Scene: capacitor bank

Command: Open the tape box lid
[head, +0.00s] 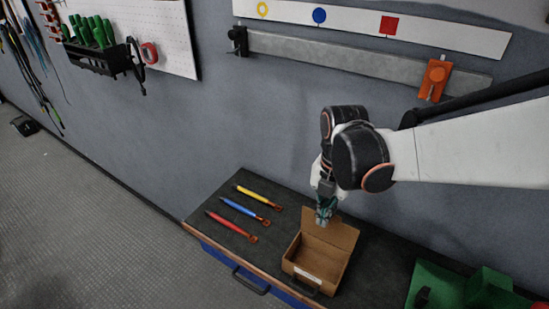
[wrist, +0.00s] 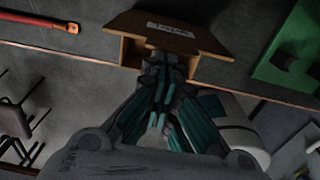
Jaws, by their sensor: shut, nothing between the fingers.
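The tape box is a brown box (head: 296,264) on the dark bench top in the head view, with a pale label on its front wall. Its lid (head: 343,232) stands raised at the back, and the inside of the box shows. My gripper (head: 323,219) is shut and empty, pointing down at the lid's inner face near its upper left part. Whether it touches the lid I cannot tell. In the wrist view, the teal fingers (wrist: 160,65) are together in front of the box, and a brown panel with a label (wrist: 170,28) shows beyond them.
Yellow (head: 252,192), blue (head: 238,208) and red (head: 225,222) tools lie left of the box. A green object (head: 455,289) sits at the bench's right. A grey rail (head: 340,56) and a pegboard (head: 150,30) hang on the wall. A drawer handle (head: 250,280) juts from the bench front.

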